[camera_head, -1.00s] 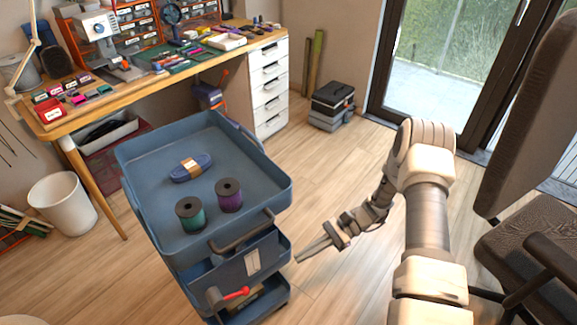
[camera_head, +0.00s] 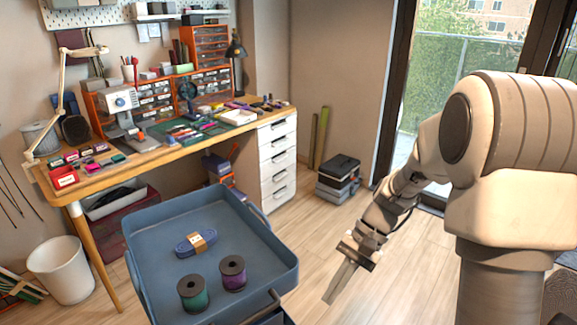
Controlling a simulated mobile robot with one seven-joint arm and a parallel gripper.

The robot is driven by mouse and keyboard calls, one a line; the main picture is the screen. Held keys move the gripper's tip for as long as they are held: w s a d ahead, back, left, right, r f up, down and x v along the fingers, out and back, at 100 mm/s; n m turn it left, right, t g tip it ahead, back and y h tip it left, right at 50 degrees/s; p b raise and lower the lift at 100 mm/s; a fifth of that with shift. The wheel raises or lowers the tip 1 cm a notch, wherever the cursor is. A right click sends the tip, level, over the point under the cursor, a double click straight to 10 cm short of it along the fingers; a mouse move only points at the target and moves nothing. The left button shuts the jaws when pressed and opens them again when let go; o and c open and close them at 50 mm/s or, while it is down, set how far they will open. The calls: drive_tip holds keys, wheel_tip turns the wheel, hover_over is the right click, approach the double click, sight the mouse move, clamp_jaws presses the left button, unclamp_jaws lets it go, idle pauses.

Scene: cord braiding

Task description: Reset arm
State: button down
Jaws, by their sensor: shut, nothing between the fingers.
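My gripper (camera_head: 340,284) hangs at the end of my bent arm, to the right of the blue cart, pointing down and to the left. Its fingers are together and hold nothing. It is over the wooden floor, apart from the cart. The blue cart (camera_head: 147,245) carries a green spool (camera_head: 194,296), a purple spool (camera_head: 233,274) and a blue cord bundle with a tan band (camera_head: 189,246) in its top tray. The cart's lower part is cut off by the picture's bottom edge.
A workbench (camera_head: 180,146) full of craft supplies stands behind the cart, with a white drawer unit (camera_head: 279,165) at its right end. Stacked cases (camera_head: 338,177) stand by the wall. A white bin (camera_head: 61,270) is at lower left. Open floor lies between cart and cases.

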drive_tip(key=s+d+r+n+t+h, duration=0.25)
drive_tip(key=s+r+t, duration=0.25)
drive_tip(key=s+r, duration=0.25)
drive_tip(key=s+d+r+n+t+h, duration=0.2)
drive_tip(key=s+r+n+t+h, duration=0.3)
drive_tip(key=r, duration=0.4)
wheel_tip(320, 180, up, 20)
drive_tip(key=m+y+p, duration=0.1)
drive_tip(key=p, duration=1.8)
drive_tip(key=shift+s+d+p, duration=0.2)
drive_tip(key=shift+s+p, duration=0.2)
drive_tip(key=shift+m+y, duration=0.25)
